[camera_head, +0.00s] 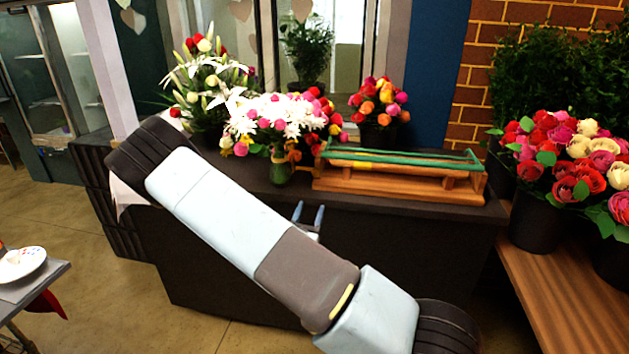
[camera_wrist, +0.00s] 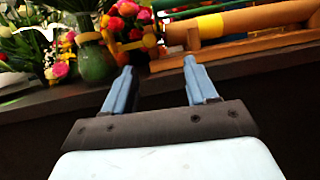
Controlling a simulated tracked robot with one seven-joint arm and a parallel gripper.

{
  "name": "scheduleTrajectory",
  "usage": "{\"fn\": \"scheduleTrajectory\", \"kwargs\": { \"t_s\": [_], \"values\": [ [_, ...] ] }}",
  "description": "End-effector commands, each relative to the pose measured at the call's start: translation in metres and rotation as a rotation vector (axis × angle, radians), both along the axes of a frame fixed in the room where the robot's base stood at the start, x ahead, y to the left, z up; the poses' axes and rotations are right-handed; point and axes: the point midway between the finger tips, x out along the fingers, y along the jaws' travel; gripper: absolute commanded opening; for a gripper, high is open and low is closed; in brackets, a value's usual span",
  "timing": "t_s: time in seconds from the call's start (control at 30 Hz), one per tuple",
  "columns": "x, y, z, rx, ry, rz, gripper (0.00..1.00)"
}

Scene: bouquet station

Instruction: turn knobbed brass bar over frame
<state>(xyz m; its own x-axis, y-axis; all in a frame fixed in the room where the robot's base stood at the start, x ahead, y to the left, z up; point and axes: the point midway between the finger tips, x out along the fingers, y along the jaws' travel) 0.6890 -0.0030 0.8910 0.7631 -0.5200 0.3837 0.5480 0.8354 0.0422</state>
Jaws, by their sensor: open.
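A wooden frame (camera_head: 400,193) with green rails stands on the dark counter, right of centre. It is partly cut off at the top right of the wrist view (camera_wrist: 225,50). A yellow-orange bar (camera_wrist: 245,20) lies lengthwise along the frame in the wrist view, its right end out of view. My gripper (camera_head: 309,213) is open and empty in front of the counter, below the frame's left end. Its two blue fingers (camera_wrist: 159,68) point toward the counter edge, apart from the frame.
A green vase (camera_head: 280,170) stands just left of the frame, close to flower bunches (camera_head: 275,115). A dark pot of roses (camera_head: 378,132) is behind the frame. More rose buckets (camera_head: 535,222) stand on a wooden bench (camera_head: 560,290) at right. The counter front (camera_head: 420,255) drops below my gripper.

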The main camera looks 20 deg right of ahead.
Motion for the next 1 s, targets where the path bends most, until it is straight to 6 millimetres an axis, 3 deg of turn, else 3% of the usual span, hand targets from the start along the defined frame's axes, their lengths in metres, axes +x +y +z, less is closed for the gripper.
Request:
{"fn": "scheduleTrajectory", "kwargs": {
  "t_s": [0.17,0.37,1.0],
  "values": [
    [0.004,0.010,-0.010,-0.033,0.023,0.055,0.57],
    [0.014,0.005,-0.006,-0.036,0.023,0.060,0.57],
    [0.098,-0.044,0.034,-0.035,0.023,0.059,0.57]
  ]
}}
